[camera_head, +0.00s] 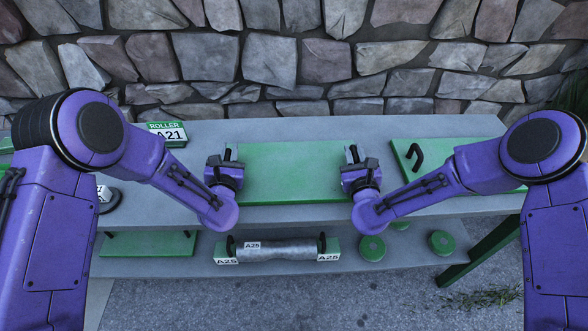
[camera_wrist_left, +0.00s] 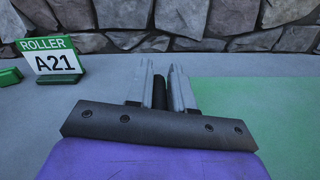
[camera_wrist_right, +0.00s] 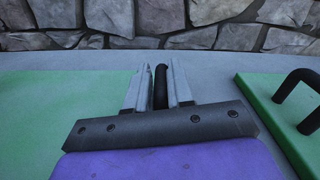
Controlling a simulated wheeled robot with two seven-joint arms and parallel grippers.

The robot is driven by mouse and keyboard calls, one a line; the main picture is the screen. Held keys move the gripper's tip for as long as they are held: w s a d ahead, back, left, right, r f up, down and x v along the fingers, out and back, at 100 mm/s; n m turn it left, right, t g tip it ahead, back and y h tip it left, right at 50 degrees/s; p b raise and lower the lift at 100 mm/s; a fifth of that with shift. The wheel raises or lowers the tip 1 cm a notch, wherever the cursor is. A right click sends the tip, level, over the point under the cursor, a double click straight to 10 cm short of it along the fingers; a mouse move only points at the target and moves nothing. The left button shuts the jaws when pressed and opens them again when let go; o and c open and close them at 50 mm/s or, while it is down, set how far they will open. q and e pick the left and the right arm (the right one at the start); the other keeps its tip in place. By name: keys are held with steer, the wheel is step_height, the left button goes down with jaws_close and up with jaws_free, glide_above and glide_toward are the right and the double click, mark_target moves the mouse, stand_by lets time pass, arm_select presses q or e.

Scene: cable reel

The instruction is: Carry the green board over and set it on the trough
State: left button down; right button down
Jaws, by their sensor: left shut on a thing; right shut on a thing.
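The green board (camera_head: 293,175) is a flat panel at the middle of the grey bench top, between my two grippers. My left gripper (camera_head: 229,155) is shut on the dark handle at its left end; the handle shows between the fingers in the left wrist view (camera_wrist_left: 159,92). My right gripper (camera_head: 353,155) is shut on the handle at its right end, also between the fingers in the right wrist view (camera_wrist_right: 160,86). The board looks level; I cannot tell whether it touches the bench. I cannot pick out a trough with certainty.
A second green board (camera_head: 470,170) with a black handle lies close at the right. A "ROLLER A21" sign (camera_head: 168,133) stands at the back left. The lower shelf holds a grey roller (camera_head: 278,251) with A25 labels, green discs (camera_head: 372,248) and another green panel (camera_head: 148,244). A stone wall stands behind.

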arm_select(q)
steer(key=shift+a+r, duration=0.1)
steer(key=shift+a, duration=0.2)
arm_select(e)
steer(key=shift+w+d+r, duration=0.1)
steer(key=shift+w+d, duration=0.05)
steer(key=shift+d, duration=0.2)
